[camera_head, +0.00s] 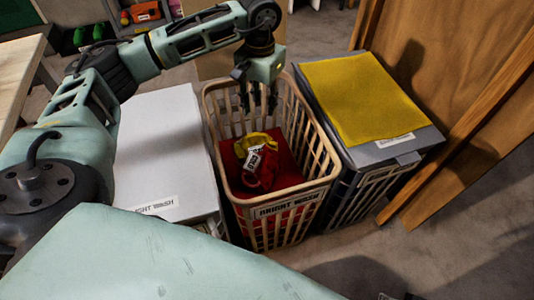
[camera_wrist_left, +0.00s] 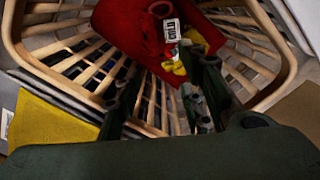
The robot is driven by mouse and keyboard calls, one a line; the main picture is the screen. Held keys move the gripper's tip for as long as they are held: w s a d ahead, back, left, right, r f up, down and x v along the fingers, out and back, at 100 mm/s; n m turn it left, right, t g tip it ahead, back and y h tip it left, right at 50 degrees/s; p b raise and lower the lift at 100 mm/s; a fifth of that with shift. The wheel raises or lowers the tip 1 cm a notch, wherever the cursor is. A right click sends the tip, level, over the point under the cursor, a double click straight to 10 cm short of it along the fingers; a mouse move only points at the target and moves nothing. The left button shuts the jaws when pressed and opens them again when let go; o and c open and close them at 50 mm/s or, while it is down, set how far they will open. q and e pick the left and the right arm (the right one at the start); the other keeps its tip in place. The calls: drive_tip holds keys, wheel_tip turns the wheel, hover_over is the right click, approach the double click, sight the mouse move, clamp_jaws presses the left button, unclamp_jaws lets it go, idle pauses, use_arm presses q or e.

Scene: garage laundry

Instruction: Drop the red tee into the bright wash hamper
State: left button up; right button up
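The bright wash hamper (camera_head: 285,208) is an open beige slatted basket with a "BRIGHT WASH" label on its front. Inside lies red cloth (camera_head: 285,168), with a crumpled darker red piece (camera_head: 265,178), a white printed tag and a yellow piece (camera_head: 258,139) on top. I cannot tell whether the red pieces are one tee. My left gripper (camera_head: 258,103) points down inside the hamper's back part, above and behind the cloth. In the left wrist view its fingers (camera_wrist_left: 160,100) are apart and empty, with the red cloth (camera_wrist_left: 125,25) beyond them. My right gripper is out of view.
A white-lidded bin (camera_head: 165,140) stands close on the hamper's left, its label partly cut off. A grey-lidded bin (camera_head: 412,147) with a yellow cloth (camera_head: 360,95) on top stands close on the right. Wooden panels (camera_head: 450,80) lean beyond it. Floor is free at the lower right.

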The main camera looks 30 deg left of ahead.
use_arm(q)
wheel_tip(320, 180, up, 12)
idle(0.4)
drive_tip(key=shift+f, duration=0.1)
